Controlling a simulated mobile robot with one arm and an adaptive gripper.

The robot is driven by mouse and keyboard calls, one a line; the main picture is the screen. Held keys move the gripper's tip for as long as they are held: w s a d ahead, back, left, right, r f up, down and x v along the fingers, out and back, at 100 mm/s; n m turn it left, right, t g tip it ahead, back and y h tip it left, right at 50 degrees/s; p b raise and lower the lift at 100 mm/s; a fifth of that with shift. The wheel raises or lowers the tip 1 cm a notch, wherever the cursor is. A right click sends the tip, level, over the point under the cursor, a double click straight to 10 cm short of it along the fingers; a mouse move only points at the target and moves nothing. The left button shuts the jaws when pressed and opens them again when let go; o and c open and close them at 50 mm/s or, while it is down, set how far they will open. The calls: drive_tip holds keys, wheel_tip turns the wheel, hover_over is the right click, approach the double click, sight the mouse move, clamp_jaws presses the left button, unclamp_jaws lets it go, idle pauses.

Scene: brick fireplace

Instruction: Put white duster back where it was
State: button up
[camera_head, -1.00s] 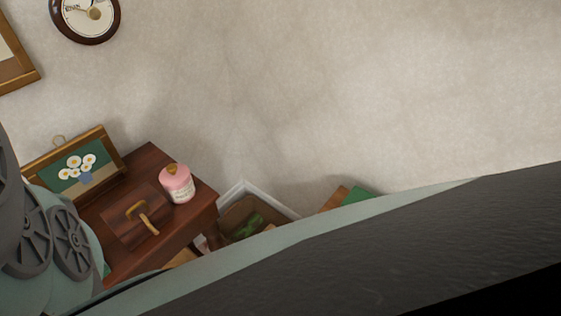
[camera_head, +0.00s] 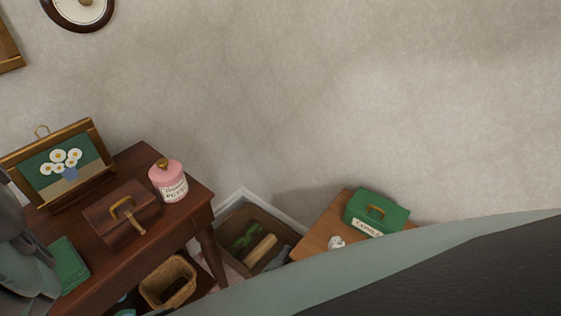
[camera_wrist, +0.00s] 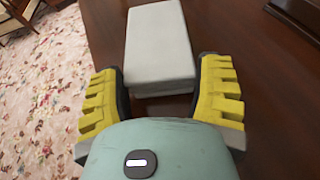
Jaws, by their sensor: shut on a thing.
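In the wrist view, a pale grey-white, flat, folded-looking block, which I take for the white duster (camera_wrist: 160,42), lies between the yellow-padded fingers of my gripper (camera_wrist: 161,76). My gripper is shut on it. The dark brown wooden table top (camera_wrist: 240,45) is beneath it; I cannot tell whether the duster touches it. In the head view, the duster and my fingertips cannot be made out. The brown table (camera_head: 118,257) there holds a stack of folded green cloths (camera_head: 68,266) near its left front edge, beside my arm.
The brown table also holds a daisy picture (camera_head: 62,165), a wooden box with a handle (camera_head: 112,222) and a pink jar (camera_head: 170,183). A wicker basket (camera_head: 168,283) sits below. To the right are an open crate (camera_head: 235,228) and a green box (camera_head: 370,212) on a small table.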

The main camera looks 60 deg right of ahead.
drive_tip(key=shift+f, duration=0.15)
drive_tip(key=o, duration=1.2)
drive_tip(key=shift+o, duration=0.2)
drive_tip(key=shift+d+r, duration=0.15)
drive_tip(key=shift+r, duration=0.2)
drive_tip(key=p+v, duration=1)
drive_tip(key=shift+s+d+r, duration=0.1)
drive_tip(key=shift+d+r, duration=0.05)
drive_tip(key=shift+r, duration=0.05)
drive_tip(key=shift+s+d+p, duration=0.25)
drive_tip(key=shift+d+p, duration=0.3)
